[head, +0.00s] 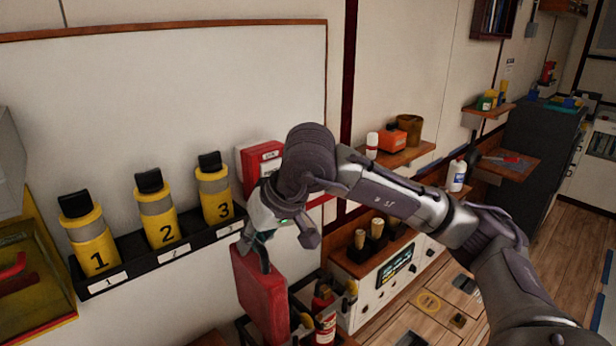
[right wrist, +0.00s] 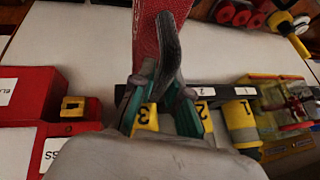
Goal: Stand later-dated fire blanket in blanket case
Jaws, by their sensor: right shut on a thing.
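My right gripper (head: 258,250) is shut on the top of a red fire blanket pack (head: 261,297) and holds it upright below the wall panel. The pack also shows in the right wrist view (right wrist: 151,35), between the dark fingers. Its date cannot be read. A red case with a white label (head: 262,160) is on the wall panel just behind my gripper, partly hidden by my arm. My left gripper is not in view.
Yellow canisters numbered 1, 2 and 3 (head: 160,215) stand in a black rack (head: 130,272) left of the held pack. A red extinguisher (head: 323,312) stands low, right of the pack. Shelves with bottles (head: 405,155) are further right.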

